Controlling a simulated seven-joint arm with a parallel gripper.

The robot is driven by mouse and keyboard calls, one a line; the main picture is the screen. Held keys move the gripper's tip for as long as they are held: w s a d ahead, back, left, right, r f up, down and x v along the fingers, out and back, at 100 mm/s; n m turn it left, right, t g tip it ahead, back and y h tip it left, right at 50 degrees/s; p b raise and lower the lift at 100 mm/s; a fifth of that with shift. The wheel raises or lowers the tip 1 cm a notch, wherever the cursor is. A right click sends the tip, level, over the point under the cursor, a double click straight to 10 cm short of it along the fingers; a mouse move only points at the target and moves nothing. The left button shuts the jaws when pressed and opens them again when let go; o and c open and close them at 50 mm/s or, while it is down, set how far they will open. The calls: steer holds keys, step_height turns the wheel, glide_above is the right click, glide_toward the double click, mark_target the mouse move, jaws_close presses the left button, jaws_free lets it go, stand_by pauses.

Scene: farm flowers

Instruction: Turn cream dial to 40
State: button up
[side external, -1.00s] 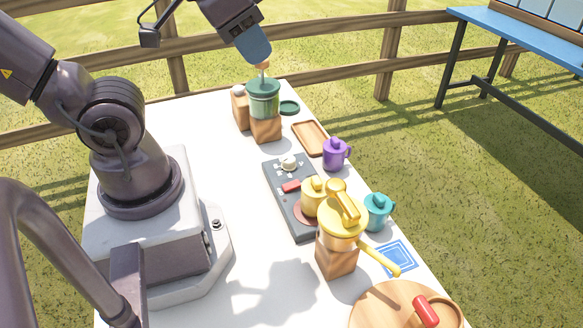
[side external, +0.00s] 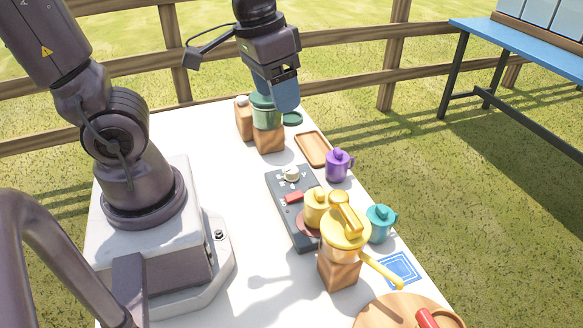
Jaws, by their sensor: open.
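The cream dial (side external: 291,174) sits at the far end of a dark grey panel (side external: 306,239) on the white table. Small marks ring the dial, too small to read. My gripper (side external: 286,108) is above the far part of the table, pointing down, above and beyond the dial and apart from it. It overlaps the green-lidded container in the picture, and I see nothing held in it. The gap between its fingers is hard to make out from this side.
A red switch (side external: 294,197) and a yellow pot (side external: 316,206) are on the panel. A green container on a wooden block (side external: 269,139), a wooden tray (side external: 313,149), a purple mug (side external: 338,166) and a teal mug (side external: 380,223) stand nearby.

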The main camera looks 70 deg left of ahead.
steer(key=w+a+f+n+g, duration=0.2)
steer(key=w+a+f+g, duration=0.15)
steer(key=a+f, duration=0.45)
steer(key=t, duration=0.1)
glide_above(292, 169)
step_height(292, 169, down, 5)
steer(key=shift+m+y, duration=0.4)
steer(key=shift+m, duration=0.1)
step_height(292, 169, down, 13)
steer(key=shift+f, duration=0.1)
steer(key=c, duration=0.9)
